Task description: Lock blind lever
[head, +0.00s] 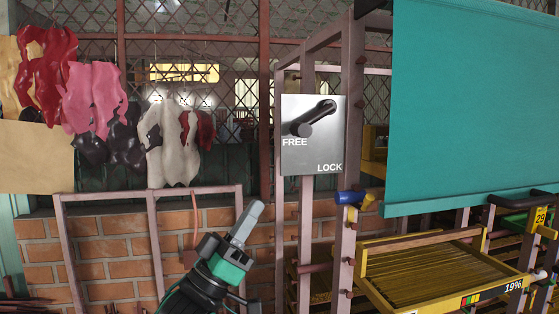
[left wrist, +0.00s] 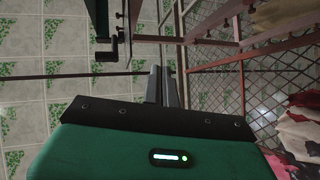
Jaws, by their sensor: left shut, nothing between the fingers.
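The blind lever (head: 313,117) is a dark crank on a grey metal plate (head: 300,155) marked FREE and LOCK. Its knob end points down-left, beside the word FREE; LOCK is at the plate's lower right. The teal blind (head: 470,100) hangs at the right. My left gripper (head: 253,212) is below and left of the plate, fingers together, pointing up and slightly right, touching nothing. My right gripper is out of view.
A brown metal post (head: 305,235) carries the plate. A blue-ended cylinder (head: 349,198) juts out below it. A yellow slatted tray (head: 430,265) is at the lower right. The space between gripper and plate looks clear.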

